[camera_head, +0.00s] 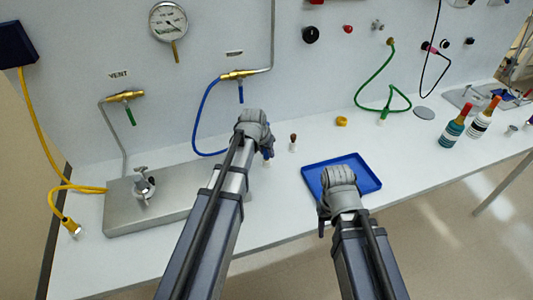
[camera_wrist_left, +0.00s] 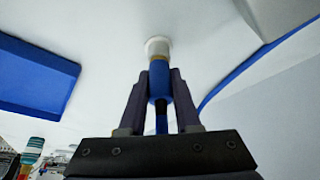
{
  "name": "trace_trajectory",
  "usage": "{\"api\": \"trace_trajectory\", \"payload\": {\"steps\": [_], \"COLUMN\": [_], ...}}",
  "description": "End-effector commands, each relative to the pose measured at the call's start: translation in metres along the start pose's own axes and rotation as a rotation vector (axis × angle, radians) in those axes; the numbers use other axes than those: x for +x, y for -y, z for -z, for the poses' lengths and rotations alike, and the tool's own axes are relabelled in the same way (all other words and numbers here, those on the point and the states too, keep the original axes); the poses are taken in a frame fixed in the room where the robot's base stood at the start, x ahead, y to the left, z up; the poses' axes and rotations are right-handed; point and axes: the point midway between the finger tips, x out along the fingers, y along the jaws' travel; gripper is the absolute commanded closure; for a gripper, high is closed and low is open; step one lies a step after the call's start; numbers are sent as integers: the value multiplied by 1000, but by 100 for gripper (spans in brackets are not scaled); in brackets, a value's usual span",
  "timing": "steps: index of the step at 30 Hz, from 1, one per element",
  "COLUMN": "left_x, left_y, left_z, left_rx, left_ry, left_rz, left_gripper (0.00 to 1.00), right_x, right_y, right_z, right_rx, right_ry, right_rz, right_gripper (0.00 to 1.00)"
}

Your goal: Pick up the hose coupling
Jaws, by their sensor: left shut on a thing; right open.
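The hose coupling (camera_wrist_left: 160,82) has a blue sleeve, a brass-coloured ring and a white end. In the left wrist view it sits between the two fingers of my left gripper (camera_wrist_left: 161,74), which is shut on it. In the head view, my left gripper (camera_head: 266,153) is low over the bench and its wrist hides most of the coupling. I cannot tell whether the white end touches the bench. The blue hose (camera_head: 199,120) loops from a brass valve on the panel down towards this gripper. My right gripper (camera_head: 323,218) is open near the tray's front left corner.
A blue tray (camera_head: 366,172) lies to the right. A small brown-topped piece (camera_head: 293,143) stands just right of my left gripper. A metal plate with a clamp (camera_head: 143,186) is at left.

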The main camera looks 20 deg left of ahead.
Motion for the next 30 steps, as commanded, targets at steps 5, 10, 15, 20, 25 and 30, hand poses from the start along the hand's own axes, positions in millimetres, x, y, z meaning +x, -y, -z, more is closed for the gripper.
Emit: {"api": "trace_trajectory", "payload": {"steps": [5,10,15,20,25,30], "left_x": [0,-6,-20,-42,-67,-87], "left_y": [0,0,0,0,0,0], "left_z": [0,2,9,17,28,36], "left_rx": [0,0,0,0,0,0], "left_ry": [0,0,-1,0,0,0], "left_rz": [0,0,0,0,0,0], "left_gripper": [100,100,100,100,100,100], "right_x": [0,-6,-22,-45,-72,-94], "right_y": [0,-1,-2,-4,-7,-9], "right_z": [0,0,-1,-3,-4,-6], "right_rx": [0,0,0,0,0,-1], "right_ry": [0,0,0,0,0,0], "right_rz": [0,0,0,0,0,0], "right_gripper": [50,50,50,50,50,50]}}
